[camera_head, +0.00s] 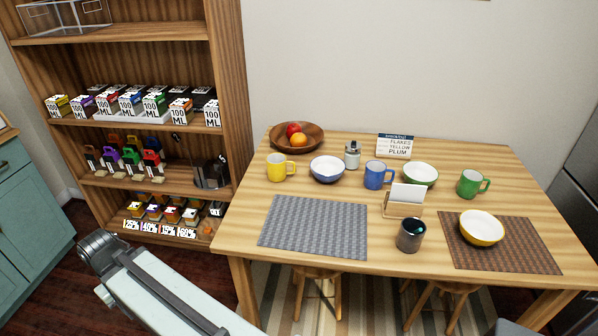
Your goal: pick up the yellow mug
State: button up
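The yellow mug (279,168) stands upright near the back left of the wooden table (240,213). Its handle points right. It is left of a blue-rimmed bowl and in front of the fruit bowl, with a little table surface around it. My arm shows at the lower left, in front of the shelf and off the table's left front corner. The end of my arm is not clearly shown, and I see no gripper fingers. Nothing hides the mug.
Near the mug are a wooden fruit bowl (318,143), a blue-rimmed bowl (327,170) and a metal shaker (352,155). A blue mug (376,175) and a green mug (470,184) stand further right. The grey placemat (315,228) is bare. A stocked shelf (228,60) stands left.

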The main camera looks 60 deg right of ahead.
aim_at(281, 168)
jog(key=u, duration=0.15)
jog(key=i, duration=0.9)
jog(key=z, duration=0.1)
